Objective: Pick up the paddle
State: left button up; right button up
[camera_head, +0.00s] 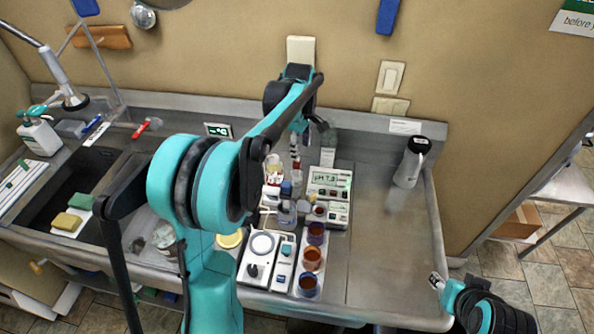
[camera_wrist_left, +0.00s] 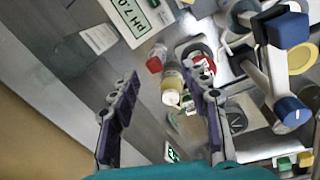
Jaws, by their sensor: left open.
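I cannot clearly tell which thing is the paddle. Blue flat pieces hang at the top of the wall, one at the left (camera_head: 85,6) and one right of the middle (camera_head: 388,16), both cut off by the frame. My left gripper (camera_head: 296,150) points down over the crowded middle of the steel counter, partly hidden by its own arm. In the left wrist view it (camera_wrist_left: 163,75) is open, with a small yellowish bottle (camera_wrist_left: 172,86) beyond the gap between its fingers. My right gripper (camera_head: 437,281) is at the lower right by the counter's front edge; its fingers are too small to judge.
A pH meter (camera_head: 329,181), a scale (camera_head: 262,243) and amber cups (camera_head: 311,258) crowd the middle. A clear bottle (camera_head: 328,149) stands behind. The counter (camera_head: 385,250) is bare right of the meter.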

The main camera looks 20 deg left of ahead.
aim_at(297, 163)
pick_arm(q)
jog(key=w+a+f+n, duration=0.2)
jog(key=f, duration=0.1)
jog(key=w+a+f+n+g, duration=0.1)
jog(key=w+f, duration=0.1)
jog(key=shift+w+a+f+n, duration=0.1)
jog(key=shift+f+n, duration=0.05)
jog(key=shift+n, duration=0.15)
jog(key=f, duration=0.2)
jog(key=f+b, duration=0.1)
jog(key=f, duration=0.1)
jog(key=s+f, duration=0.1)
jog(key=f, duration=0.2)
jog(key=shift+f+b, duration=0.1)
jog(key=shift+b, duration=0.3)
jog(key=shift+w+f, duration=0.1)
jog(key=shift+f, duration=0.15)
grip_shut()
